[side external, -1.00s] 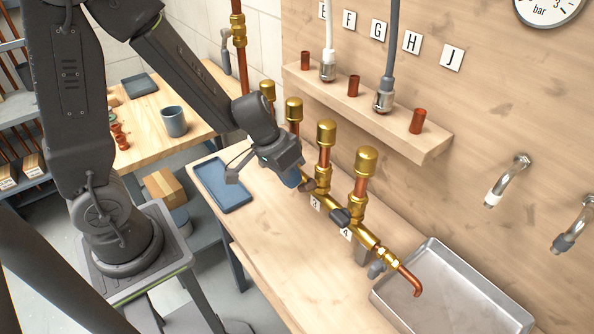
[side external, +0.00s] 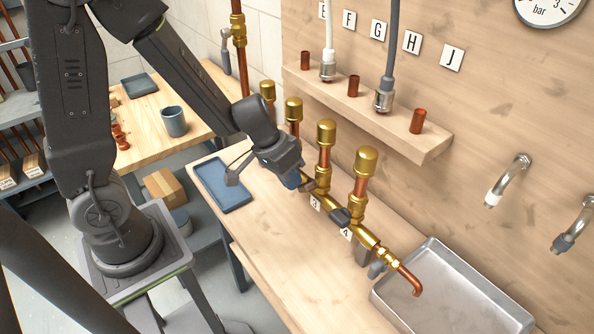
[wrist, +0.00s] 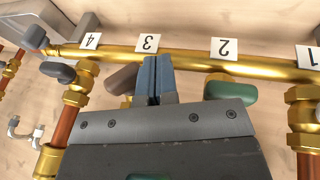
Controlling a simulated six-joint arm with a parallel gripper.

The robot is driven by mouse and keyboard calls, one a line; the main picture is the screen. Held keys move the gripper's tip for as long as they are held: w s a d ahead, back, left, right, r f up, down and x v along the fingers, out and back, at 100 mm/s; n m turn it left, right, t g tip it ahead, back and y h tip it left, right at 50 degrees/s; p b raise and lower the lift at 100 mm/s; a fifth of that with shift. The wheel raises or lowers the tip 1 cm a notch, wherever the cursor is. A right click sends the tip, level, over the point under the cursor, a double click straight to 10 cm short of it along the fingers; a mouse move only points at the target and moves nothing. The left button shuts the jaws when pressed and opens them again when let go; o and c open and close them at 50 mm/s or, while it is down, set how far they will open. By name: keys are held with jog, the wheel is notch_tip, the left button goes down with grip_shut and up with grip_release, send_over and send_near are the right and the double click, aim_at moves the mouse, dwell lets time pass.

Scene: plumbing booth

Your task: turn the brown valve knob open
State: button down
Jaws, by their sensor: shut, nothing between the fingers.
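The brown valve knob (wrist: 123,79) sits at label 3 on the brass manifold (wrist: 190,62) in the wrist view. It points out to the left, away from the fingers. In the side view the knob (side external: 308,186) is small and partly hidden by my gripper. My gripper (wrist: 158,68) is shut and empty, its blue fingertips together just right of the knob, over the manifold below label 3. The fingers' left side is close against the knob; I cannot tell whether they touch. In the side view my gripper (side external: 296,181) reaches down to the manifold.
A green knob (wrist: 231,87) is close to the right of my fingers, and a dark grey knob (wrist: 58,72) is farther left. Upright copper pipes with brass caps (side external: 326,133) stand along the manifold. A metal tray (side external: 450,290) and a blue tray (side external: 222,186) flank it.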

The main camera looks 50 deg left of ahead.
jog(key=shift+d, duration=0.1)
dwell(0.6)
jog(key=s+a+r, duration=0.3)
jog(key=a+r, duration=0.5)
jog(key=r, duration=0.2)
jog(key=d+r+y, duration=0.3)
jog(key=d+r, duration=0.4)
jog(key=d, duration=0.3)
jog(key=x, duration=1.4)
jog(key=shift+s, duration=0.4)
